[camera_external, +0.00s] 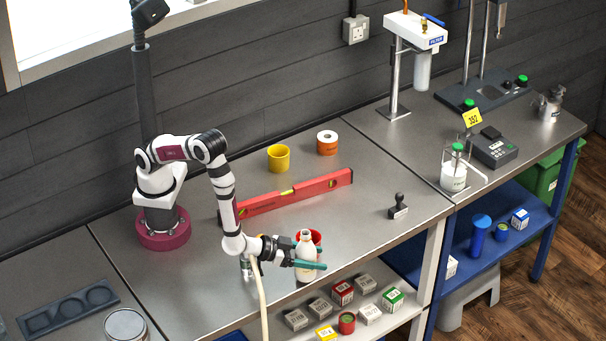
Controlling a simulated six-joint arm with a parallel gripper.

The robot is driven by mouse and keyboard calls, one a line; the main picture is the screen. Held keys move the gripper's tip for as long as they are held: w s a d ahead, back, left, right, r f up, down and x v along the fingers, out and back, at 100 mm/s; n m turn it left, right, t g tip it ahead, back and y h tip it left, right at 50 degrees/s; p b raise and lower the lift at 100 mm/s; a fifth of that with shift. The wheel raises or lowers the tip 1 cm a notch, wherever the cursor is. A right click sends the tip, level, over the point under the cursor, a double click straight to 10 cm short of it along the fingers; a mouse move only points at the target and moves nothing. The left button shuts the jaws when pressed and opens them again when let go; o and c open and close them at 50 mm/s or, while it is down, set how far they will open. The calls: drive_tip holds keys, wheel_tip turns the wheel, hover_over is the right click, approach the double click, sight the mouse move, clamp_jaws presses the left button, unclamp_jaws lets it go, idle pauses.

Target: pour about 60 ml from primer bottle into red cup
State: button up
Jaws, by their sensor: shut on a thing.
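My gripper (309,258) is shut on a white bottle (306,248), which I take to be the primer bottle. The bottle looks roughly upright near the front edge of the steel table. The red cup (317,237) is just behind the bottle and largely hidden by it and the gripper. I cannot tell whether bottle and cup touch, or what is inside either of them.
A red spirit level (320,186) lies behind the cup. A yellow cup (278,158) and an orange-and-white roll (327,143) stand further back. A black stamp (398,207) stands to the right. A dark tray (68,308) and a tin (125,325) are at front left.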

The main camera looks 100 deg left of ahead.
drive_tip(key=shift+n, duration=0.3)
drive_tip(key=shift+a+r+n+h, duration=0.1)
drive_tip(key=shift+r+n+h, duration=0.05)
drive_tip(key=shift+n+h, duration=0.4)
drive_tip(key=shift+a+n+h, duration=0.15)
drive_tip(key=shift+n+h, duration=0.7)
drive_tip(key=shift+a+r+n+h, duration=0.2)
drive_tip(key=shift+r+n+h, duration=0.2)
drive_tip(key=shift+n+h, duration=0.2)
drive_tip(key=shift+d+f+n+h, duration=0.2)
drive_tip(key=shift+f+n+h, duration=0.15)
drive_tip(key=shift+f, duration=0.2)
drive_tip(key=shift+d+f+n+h, duration=0.15)
drive_tip(key=shift+f+n+h, duration=0.1)
drive_tip(key=shift+f+n, duration=0.25)
drive_tip(key=shift+d+f+n+t+h, duration=0.4)
drive_tip(key=shift+d+n+h, duration=0.25)
drive_tip(key=shift+n+h, duration=0.3)
drive_tip(key=shift+d+r+n+h, duration=0.15)
drive_tip(key=shift+r+n+h, duration=0.1)
drive_tip(key=shift+r+n, duration=0.15)
drive_tip(key=shift+a+r+n+h, duration=0.3)
drive_tip(key=shift+r+n+h, duration=0.1)
drive_tip(key=shift+r+n, duration=0.25)
drive_tip(key=shift+t, duration=0.3)
